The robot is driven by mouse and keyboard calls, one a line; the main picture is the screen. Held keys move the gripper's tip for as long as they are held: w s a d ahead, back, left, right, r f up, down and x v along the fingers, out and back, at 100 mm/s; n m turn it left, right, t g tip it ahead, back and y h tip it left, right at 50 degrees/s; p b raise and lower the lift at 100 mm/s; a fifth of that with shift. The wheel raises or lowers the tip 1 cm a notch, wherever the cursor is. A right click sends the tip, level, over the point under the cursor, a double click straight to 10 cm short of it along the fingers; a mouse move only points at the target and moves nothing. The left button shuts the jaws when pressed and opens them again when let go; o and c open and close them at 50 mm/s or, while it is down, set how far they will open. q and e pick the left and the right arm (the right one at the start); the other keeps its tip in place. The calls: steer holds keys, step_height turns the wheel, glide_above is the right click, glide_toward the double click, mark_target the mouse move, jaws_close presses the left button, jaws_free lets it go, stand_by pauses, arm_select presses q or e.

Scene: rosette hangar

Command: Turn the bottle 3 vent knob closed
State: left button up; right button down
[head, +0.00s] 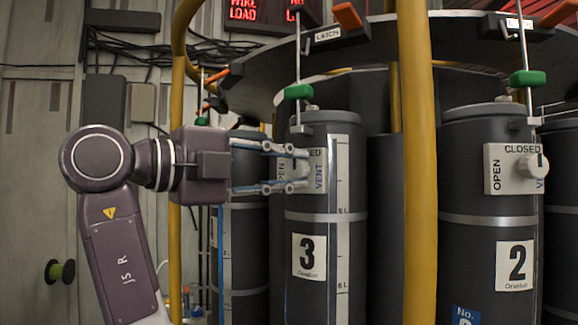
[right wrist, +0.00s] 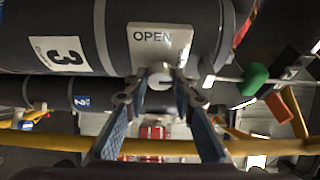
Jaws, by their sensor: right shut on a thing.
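Bottle 3 (head: 312,212) is a dark grey upright cylinder with a white number 3 label. Its white vent plate (head: 319,160) carries OPEN and VENT lettering; my gripper covers part of it. My right gripper (head: 298,167) reaches in from the left and is shut on the vent knob of bottle 3. In the right wrist view the round pale knob (right wrist: 161,74) sits between the fingertips, in front of the plate (right wrist: 175,42) with OPEN showing. The knob's pointing direction is hard to make out. My left gripper is not in view.
Bottle 2 (head: 488,225) stands to the right, with its own white vent knob (head: 529,168). A yellow post (head: 417,200) rises between the bottles. Green-handled latch rods (head: 298,91) hang above. A dark round rack plate (head: 375,50) overhangs the bottles.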

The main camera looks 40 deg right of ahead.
steer(key=shift+f, duration=0.1)
steer(key=c, duration=1.6)
jaws_free()
steer(key=shift+a, duration=0.1)
steer(key=a, duration=0.8)
steer(key=w+a, duration=0.1)
steer(key=a, duration=0.3)
steer(key=shift+w, duration=0.1)
